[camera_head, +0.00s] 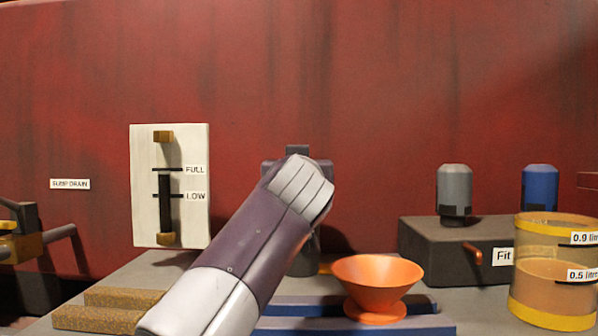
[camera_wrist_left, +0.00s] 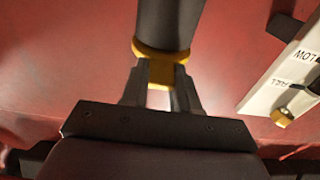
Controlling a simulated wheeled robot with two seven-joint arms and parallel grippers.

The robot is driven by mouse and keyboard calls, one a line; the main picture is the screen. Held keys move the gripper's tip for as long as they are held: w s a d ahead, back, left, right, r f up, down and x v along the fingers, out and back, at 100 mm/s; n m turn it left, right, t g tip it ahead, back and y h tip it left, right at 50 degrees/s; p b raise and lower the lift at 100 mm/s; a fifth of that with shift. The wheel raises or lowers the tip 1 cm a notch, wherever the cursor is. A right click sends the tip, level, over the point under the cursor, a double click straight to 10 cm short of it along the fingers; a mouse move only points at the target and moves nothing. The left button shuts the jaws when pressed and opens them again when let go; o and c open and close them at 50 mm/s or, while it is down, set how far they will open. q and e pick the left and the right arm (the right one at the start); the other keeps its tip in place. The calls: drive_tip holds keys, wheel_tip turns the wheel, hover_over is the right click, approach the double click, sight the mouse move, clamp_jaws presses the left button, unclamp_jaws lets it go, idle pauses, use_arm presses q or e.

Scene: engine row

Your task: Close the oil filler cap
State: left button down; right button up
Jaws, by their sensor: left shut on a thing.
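The yellow oil filler cap (camera_wrist_left: 178,55) shows in the left wrist view, against the end of a dark round filler neck (camera_wrist_left: 168,22). My left gripper (camera_wrist_left: 160,84) is shut on the cap's yellow grip tab, one finger on each side. The cap looks in line with the neck; I cannot tell whether it is fully seated. In the head view my left arm reaches up from the lower left and hides the cap and the fingertips. Only a lower dark part of the neck (camera_head: 303,263) shows below the arm. My right gripper is not in view.
A level gauge (camera_head: 194,220) marked FULL and LOW stands left of the arm. An orange funnel (camera_head: 377,276) stands just right of it. The red wall (camera_head: 380,90) is behind.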

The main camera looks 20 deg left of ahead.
use_arm(q)
drive_tip(key=c, duration=1.1)
unclamp_jaws()
drive_tip(key=shift+w+f, duration=0.2)
drive_tip(key=shift+f, duration=0.2)
drive_tip(key=shift+c, duration=0.2)
drive_tip(key=o, duration=0.3)
drive_tip(key=shift+w, duration=0.15)
drive_tip(key=shift+r, duration=0.15)
drive_tip(key=b+v, duration=0.1)
drive_tip(key=v, duration=1.1)
drive_tip(key=shift+s, duration=0.45)
